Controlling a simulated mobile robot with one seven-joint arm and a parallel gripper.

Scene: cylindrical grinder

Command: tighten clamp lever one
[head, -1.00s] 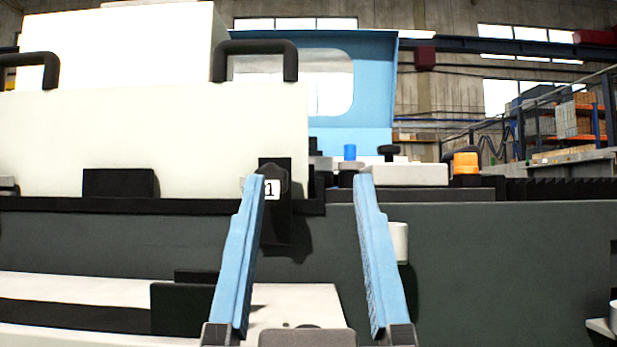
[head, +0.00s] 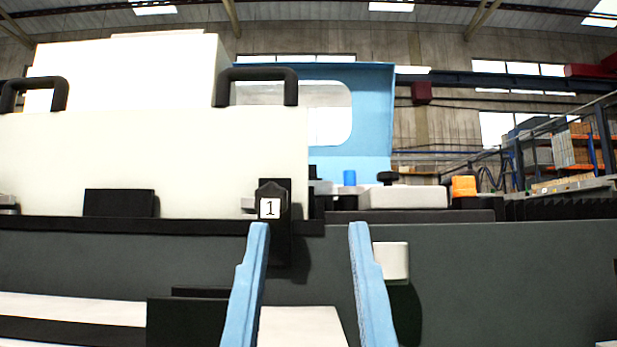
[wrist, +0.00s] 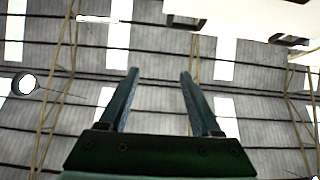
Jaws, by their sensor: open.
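The clamp lever one is a dark block with a white "1" label (head: 270,208), on a black plate at the lower right of the cream housing in the head view. My gripper (head: 309,228) shows as two blue fingers, open with nothing between them. In the picture the left fingertip is just below the label and the right fingertip is well to its right. I cannot tell how far the fingers are from the lever in depth. The wrist view shows my gripper (wrist: 158,74) open and empty against the roof; I cannot make out the lever there.
The cream housing (head: 150,160) with black handles (head: 257,78) fills the left. A whitish knob (head: 391,261) sticks out right of my right finger. A blue guard (head: 365,130), a grey block and an orange part (head: 464,186) stand behind. The dark machine front (head: 510,265) is bare at right.

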